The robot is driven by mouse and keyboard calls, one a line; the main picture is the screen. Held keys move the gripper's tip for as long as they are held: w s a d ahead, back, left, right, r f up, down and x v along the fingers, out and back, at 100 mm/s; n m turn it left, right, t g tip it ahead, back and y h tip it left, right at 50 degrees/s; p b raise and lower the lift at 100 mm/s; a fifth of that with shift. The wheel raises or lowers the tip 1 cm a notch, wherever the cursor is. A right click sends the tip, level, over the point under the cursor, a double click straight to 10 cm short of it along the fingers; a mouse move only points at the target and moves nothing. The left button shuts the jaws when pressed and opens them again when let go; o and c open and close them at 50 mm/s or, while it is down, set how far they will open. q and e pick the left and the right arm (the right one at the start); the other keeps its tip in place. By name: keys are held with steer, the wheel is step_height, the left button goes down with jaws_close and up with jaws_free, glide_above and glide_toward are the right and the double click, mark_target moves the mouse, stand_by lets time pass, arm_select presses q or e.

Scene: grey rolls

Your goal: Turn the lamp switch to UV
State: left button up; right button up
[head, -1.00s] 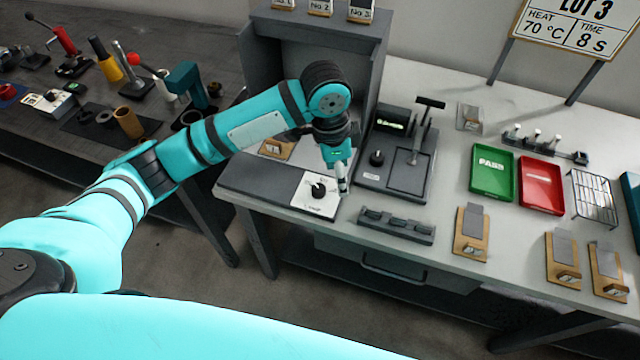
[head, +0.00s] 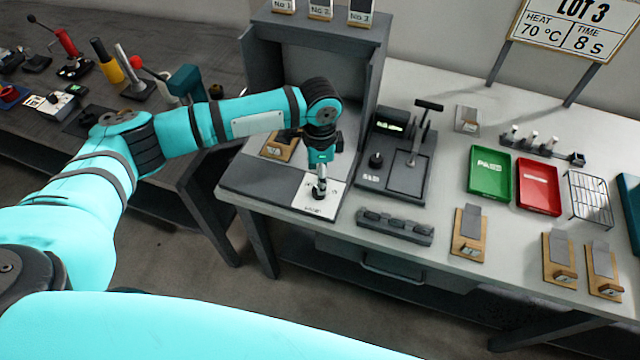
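The lamp switch is a white plate (head: 305,203) with a dark knob, at the front right corner of the dark base of the grey booth. My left gripper (head: 320,190) points straight down over the middle of the plate, at the knob. It hides most of the knob and part of the plate's markings, so the knob's setting cannot be read. The fingers look close together, but whether they grip the knob cannot be told. My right gripper is out of view.
The grey booth (head: 375,75) rises behind my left gripper, with a wooden-based piece (head: 277,150) inside. A dark press device (head: 372,182) stands close on the right. A grey rack (head: 395,227) lies at the table's front. Green (head: 489,188) and red (head: 527,200) trays lie further right.

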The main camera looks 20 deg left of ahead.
arm_select(q)
steer(key=shift+f, duration=2.8)
steer(key=c, duration=1.1)
steer(key=shift+c, duration=0.2)
